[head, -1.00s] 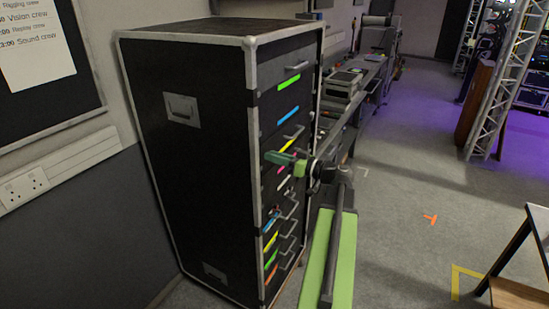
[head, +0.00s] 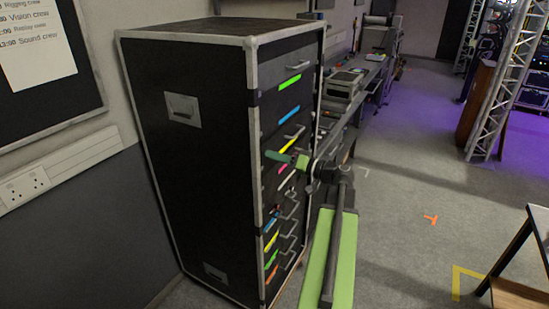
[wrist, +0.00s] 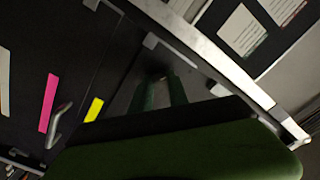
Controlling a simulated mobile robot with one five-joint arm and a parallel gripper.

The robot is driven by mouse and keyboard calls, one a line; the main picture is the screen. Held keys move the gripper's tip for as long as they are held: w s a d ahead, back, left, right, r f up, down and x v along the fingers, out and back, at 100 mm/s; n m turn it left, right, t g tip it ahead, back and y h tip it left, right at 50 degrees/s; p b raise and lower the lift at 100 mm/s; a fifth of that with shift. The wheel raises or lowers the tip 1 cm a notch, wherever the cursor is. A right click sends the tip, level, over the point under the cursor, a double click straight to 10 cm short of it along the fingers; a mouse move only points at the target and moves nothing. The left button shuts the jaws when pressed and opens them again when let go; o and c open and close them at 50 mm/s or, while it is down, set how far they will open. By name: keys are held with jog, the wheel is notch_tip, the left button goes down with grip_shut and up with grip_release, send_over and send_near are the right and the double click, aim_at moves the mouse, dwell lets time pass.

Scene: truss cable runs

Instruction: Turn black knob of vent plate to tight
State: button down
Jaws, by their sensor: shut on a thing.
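My gripper (head: 274,155) has green fingers and reaches left to the front of a tall black cabinet, beside a yellow label. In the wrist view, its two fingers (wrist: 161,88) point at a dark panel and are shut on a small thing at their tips. That thing sits where the black knob would be; the fingers hide nearly all of it, so its marking and angle cannot be read. I cannot make out the vent plate's edges or any tight mark.
The black cabinet (head: 190,150) has metal edges and several drawers with handles and coloured labels. A wall with a notice board (head: 50,60) stands left. A bench with equipment (head: 345,85) runs behind. A wooden-topped stand (head: 520,293) is at lower right. The floor between is clear.

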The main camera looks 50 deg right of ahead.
jog(key=m, duration=1.2)
jog(key=shift+f+m, duration=0.1)
jog(key=shift+m, duration=0.2)
dwell(0.4)
jog(key=c, duration=1.3)
grip_release()
jog(key=shift+o, duration=0.2)
jog(key=v, duration=1.7)
jog(key=shift+s, duration=0.25)
jog(key=shift+f, duration=0.1)
